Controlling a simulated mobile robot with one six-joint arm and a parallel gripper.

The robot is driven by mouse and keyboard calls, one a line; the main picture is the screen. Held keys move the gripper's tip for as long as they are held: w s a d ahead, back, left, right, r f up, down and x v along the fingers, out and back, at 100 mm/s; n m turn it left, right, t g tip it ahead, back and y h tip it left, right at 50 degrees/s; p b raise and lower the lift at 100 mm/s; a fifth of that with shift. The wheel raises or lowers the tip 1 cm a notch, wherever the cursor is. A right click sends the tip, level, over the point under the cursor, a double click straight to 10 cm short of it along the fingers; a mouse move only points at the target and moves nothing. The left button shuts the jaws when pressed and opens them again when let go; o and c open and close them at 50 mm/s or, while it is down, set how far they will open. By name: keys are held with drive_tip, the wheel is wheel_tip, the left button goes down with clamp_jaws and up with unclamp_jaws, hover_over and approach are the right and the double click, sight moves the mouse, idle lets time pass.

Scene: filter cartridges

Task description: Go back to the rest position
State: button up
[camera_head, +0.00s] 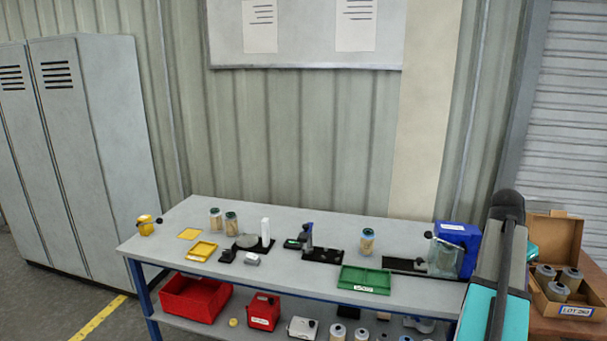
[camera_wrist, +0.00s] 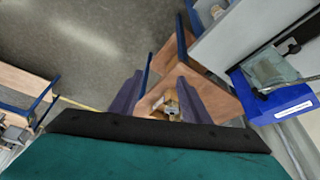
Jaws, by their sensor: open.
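My gripper (camera_wrist: 158,98) shows in the wrist view, its two dark fingers spread apart with nothing between them. Beyond the fingers, further off, is a wooden table with a small cardboard box on it. In the head view, my teal and black arm rises at the right edge, in front of the bench's right end. I cannot make out the gripper's fingers there.
The blue machine also shows in the wrist view (camera_wrist: 285,103). A cardboard box (camera_head: 560,255) of cartridges stands at right. Lockers (camera_head: 108,150) stand left.

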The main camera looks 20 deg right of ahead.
drive_tip(key=w+a+f+n+y+b, duration=0.1)
drive_tip(key=w+a+f+n, duration=0.1)
drive_tip(key=w+a+f, duration=0.6)
drive_tip(key=w+a+f+n+y+b, duration=0.15)
drive_tip(key=w+a+f, duration=0.3)
drive_tip(key=f, duration=0.65)
drive_tip(key=w+a+f+n+g+b, duration=0.1)
drive_tip(key=a+f+n, duration=0.1)
drive_tip(key=a+f, duration=0.8)
drive_tip(key=w+a+f+n+g+b, duration=0.1)
drive_tip(key=w+a+f+n+b, duration=0.1)
drive_tip(key=a+f, duration=0.8)
drive_tip(key=s+a+f+n+g+b, duration=0.15)
drive_tip(key=s+a+f, duration=0.25)
drive_tip(key=a+f, duration=0.45)
drive_tip(key=s+a+f+n+g+b, duration=0.1)
drive_tip(key=s+a+f+n, duration=0.25)
drive_tip(key=a+f, duration=0.45)
drive_tip(key=s+a+f+n+y, duration=0.1)
drive_tip(key=s+a+f+n, duration=0.3)
drive_tip(key=s, duration=0.4)
drive_tip(key=s+a+f+n+b, duration=0.1)
drive_tip(key=s+a+f+n, duration=0.3)
drive_tip(key=s+a+f, duration=0.2)
drive_tip(key=shift+s+a+y, duration=0.35)
drive_tip(key=shift+s+a, duration=0.7)
drive_tip(key=shift+a, duration=0.25)
